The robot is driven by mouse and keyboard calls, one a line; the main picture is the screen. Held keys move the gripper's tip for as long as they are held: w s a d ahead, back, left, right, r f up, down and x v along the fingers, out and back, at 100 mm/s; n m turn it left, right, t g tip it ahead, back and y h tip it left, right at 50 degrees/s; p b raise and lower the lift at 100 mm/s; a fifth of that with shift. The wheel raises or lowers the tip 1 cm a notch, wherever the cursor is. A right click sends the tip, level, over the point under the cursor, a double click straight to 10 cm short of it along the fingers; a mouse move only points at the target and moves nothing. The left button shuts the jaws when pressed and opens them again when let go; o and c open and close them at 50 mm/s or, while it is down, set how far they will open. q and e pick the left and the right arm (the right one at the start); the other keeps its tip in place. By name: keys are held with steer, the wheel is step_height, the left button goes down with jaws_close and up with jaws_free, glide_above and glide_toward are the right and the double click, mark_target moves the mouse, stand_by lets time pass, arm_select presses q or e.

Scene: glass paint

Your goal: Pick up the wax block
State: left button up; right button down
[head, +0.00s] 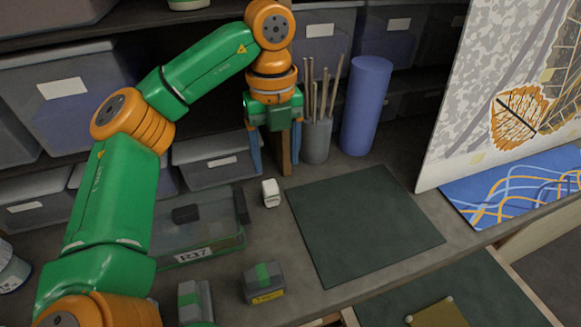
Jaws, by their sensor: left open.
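A small white block (271,194), which looks most like the wax block, stands on the grey workbench (330,298) just left of the dark green mat. I cannot be sure that it is the wax block. My left gripper (276,164) is open, with its two blue fingers pointing down and apart. It is above and behind the white block in the picture, and no held object shows between the fingers. A brown post (287,150) shows behind the gripper. My right gripper is not in view.
A clear bin (197,254) labelled R37 holds a dark block. Grey-green boxes (263,283) stand in front. A grey cup (317,141) of sticks and a blue cylinder (366,105) stand behind. The green mat (360,225) is clear. An open drawer (490,290) holds a yellowish piece (437,314).

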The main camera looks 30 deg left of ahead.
mark_target(270, 184)
arm_select(q)
steer(key=shift+s+f, duration=1.15)
steer(key=shift+f, duration=0.1)
steer(key=shift+s+f+p, duration=0.35)
steer(key=shift+s+f, duration=0.1)
steer(key=shift+f, duration=0.2)
steer(key=shift+w+a+f, duration=0.1)
steer(key=shift+w+f, duration=0.15)
steer(key=shift+f, duration=0.8)
steer(key=shift+w+f, duration=0.15)
steer(key=shift+w, duration=0.1)
steer(key=shift+s, duration=0.2)
steer(key=c, duration=1)
steer(key=shift+w, duration=0.1)
jaws_close()
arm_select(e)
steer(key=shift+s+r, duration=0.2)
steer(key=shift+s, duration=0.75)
